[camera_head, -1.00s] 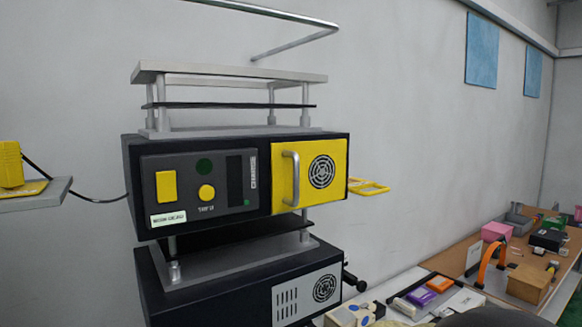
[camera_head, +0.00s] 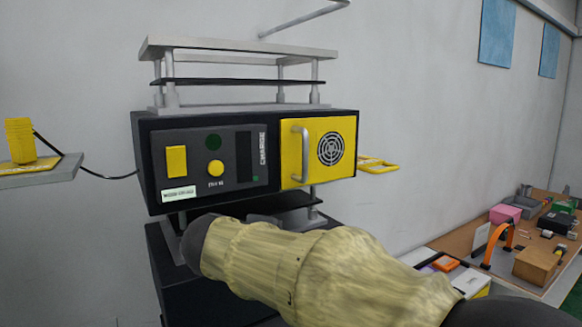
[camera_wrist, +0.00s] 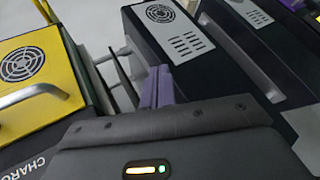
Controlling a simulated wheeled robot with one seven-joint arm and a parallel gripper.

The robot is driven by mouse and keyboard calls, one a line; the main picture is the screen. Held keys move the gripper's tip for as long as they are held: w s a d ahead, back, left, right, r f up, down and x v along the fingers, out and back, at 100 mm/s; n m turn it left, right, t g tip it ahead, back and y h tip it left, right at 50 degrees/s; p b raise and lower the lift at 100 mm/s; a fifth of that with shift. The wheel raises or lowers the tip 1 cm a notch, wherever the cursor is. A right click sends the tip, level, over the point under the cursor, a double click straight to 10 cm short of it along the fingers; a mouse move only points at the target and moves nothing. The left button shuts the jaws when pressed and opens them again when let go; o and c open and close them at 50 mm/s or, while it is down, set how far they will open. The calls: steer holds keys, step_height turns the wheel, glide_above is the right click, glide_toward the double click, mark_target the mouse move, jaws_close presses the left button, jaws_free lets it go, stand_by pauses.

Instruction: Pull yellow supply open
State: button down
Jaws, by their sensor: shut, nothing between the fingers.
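The yellow supply is a yellow front panel (camera_head: 318,165) with a round vent and an upright silver handle (camera_head: 304,152), set in the right part of a black unit. Its face looks flush with the unit. In the wrist view the yellow panel (camera_wrist: 22,68) and its handle (camera_wrist: 30,97) are at the left. My gripper (camera_wrist: 158,72) shows there with its purple-grey fingers shut and empty, to the right of the handle and apart from it. In the head view my sleeved arm crosses below the panel, and the fingers cannot be made out.
A black lower unit (camera_head: 170,280) stands under the yellow one, partly hidden by my arm; its vented light panel (camera_wrist: 180,32) shows in the wrist view. A yellow bracket (camera_head: 378,164) sticks out at the right. A shelf (camera_head: 60,173) is at the left, a cluttered bench (camera_head: 480,260) at the right.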

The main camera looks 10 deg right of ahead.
step_height(320, 180, up, 13)
steer(key=a+t+h, duration=0.2)
steer(key=t+h, duration=0.1)
steer(key=m+t+h, duration=0.1)
glide_toward(290, 143)
steer(key=s, duration=0.4)
steer(key=shift+w+a+r+h, duration=0.15)
steer(key=shift+w+a+h, duration=0.15)
steer(key=shift+a, duration=0.1)
steer(key=p+x, duration=0.5)
steer(key=x, duration=0.4)
steer(key=shift+w+r, duration=0.1)
steer(key=shift+w, duration=0.05)
steer(key=shift+w+d, duration=0.3)
steer(key=shift+d, duration=0.05)
steer(key=shift+a, duration=0.1)
